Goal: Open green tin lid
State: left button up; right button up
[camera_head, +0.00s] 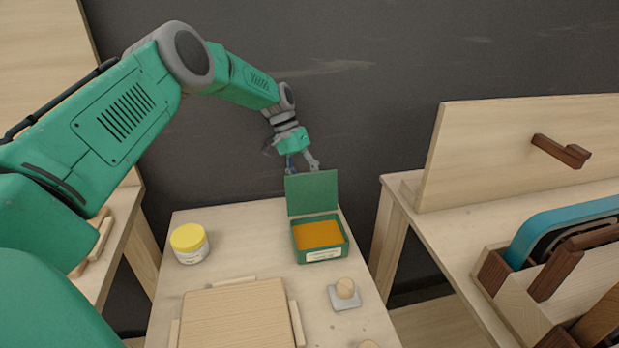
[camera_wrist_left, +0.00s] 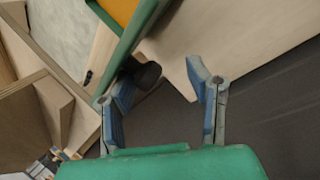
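The green tin (camera_head: 321,253) stands on the light wooden table with its lid (camera_head: 312,193) raised roughly upright at the back edge. Its inside shows orange-yellow. My left gripper (camera_head: 302,168) is just behind and above the lid's top edge. In the left wrist view, my left gripper (camera_wrist_left: 160,85) has its two blue-padded fingers apart with nothing clamped between them. The lid's green edge (camera_wrist_left: 130,40) and a dark rounded piece (camera_wrist_left: 147,75) show near the left finger; I cannot tell whether they touch. My right gripper is not in view.
A jar with a yellow lid (camera_head: 189,243) stands left of the tin. A wooden knob on a pale base (camera_head: 345,293) and a square wooden board (camera_head: 236,318) are in front. Another wooden table (camera_head: 459,232) with slotted racks stands at right. A dark wall is behind.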

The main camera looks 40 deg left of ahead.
pick_arm(q)
jog(key=shift+f, duration=0.15)
jog(key=shift+w+d+r, duration=0.1)
jog(key=shift+d+r, duration=0.15)
jog(key=shift+d, duration=0.3)
jog(key=r, duration=0.8)
jog(key=shift+a+r, duration=0.25)
jog(key=shift+r, duration=0.15)
jog(key=shift+d+r, duration=0.25)
jog(key=shift+r, duration=0.2)
jog(key=shift+a, duration=0.2)
jog(key=shift+f, duration=0.1)
